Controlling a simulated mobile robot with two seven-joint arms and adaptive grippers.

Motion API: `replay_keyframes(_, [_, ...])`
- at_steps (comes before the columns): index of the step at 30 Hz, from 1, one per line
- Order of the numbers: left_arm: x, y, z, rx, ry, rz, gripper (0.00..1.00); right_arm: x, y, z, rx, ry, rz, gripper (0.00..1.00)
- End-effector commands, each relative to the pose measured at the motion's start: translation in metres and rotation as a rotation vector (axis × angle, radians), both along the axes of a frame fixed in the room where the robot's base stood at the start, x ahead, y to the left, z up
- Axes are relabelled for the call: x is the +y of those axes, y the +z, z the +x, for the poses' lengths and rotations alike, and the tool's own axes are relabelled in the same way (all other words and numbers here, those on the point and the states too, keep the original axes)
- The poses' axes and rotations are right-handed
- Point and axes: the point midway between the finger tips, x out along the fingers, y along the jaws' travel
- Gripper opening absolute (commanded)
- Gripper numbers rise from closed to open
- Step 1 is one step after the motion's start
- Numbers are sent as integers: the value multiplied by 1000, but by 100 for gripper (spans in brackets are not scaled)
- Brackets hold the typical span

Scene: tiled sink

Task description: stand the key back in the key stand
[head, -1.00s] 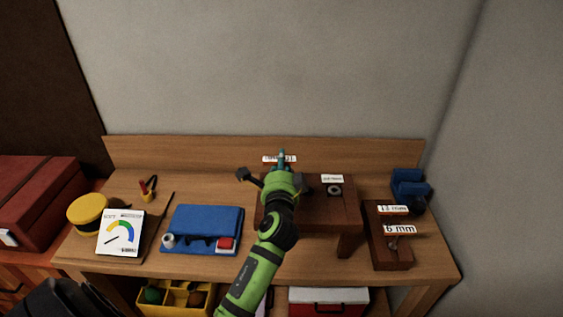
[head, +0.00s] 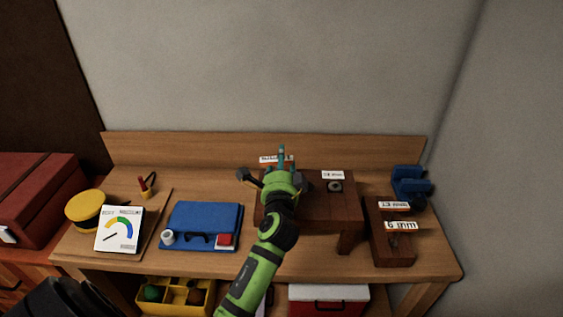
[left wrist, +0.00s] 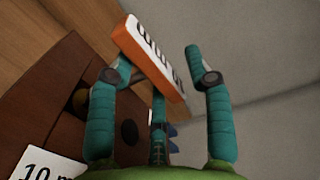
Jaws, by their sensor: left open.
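My left gripper (head: 281,158) is over the left part of a raised dark-brown wooden stand (head: 320,210), teal fingers spread open. In the left wrist view an orange-edged white tag (left wrist: 152,55) reading "mm" lies across the space between the fingers; its number is unreadable. I cannot tell whether the fingers touch it. In the head view a tag (head: 270,159) behind the fingers is partly hidden. The stand carries a "10 mm" label (left wrist: 45,166) and a dark hole (left wrist: 128,131). I cannot make out a key's shaft; the gripper may hide it. My right gripper is not in view.
A low brown block (head: 394,253) at the right carries two size tags, the nearer reading "6 mm" (head: 402,226). A blue object (head: 410,185) stands behind it. A blue folded mat (head: 205,220), gauge card (head: 119,230) and yellow round object (head: 85,208) lie left. Bare bench shows between.

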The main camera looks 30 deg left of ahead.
Motion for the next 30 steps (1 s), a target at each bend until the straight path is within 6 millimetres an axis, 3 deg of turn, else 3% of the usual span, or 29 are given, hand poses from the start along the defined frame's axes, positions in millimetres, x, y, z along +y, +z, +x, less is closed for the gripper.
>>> replay_keyframes(5, [-12, -2, -19, 3, -1, -3, 51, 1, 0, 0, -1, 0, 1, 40])
replay_keyframes(18, [-56, -2, -91, 1, 0, -3, 51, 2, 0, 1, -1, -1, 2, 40])
replay_keyframes(30, [-63, 0, -101, -1, -1, 1, 51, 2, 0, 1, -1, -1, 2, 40])
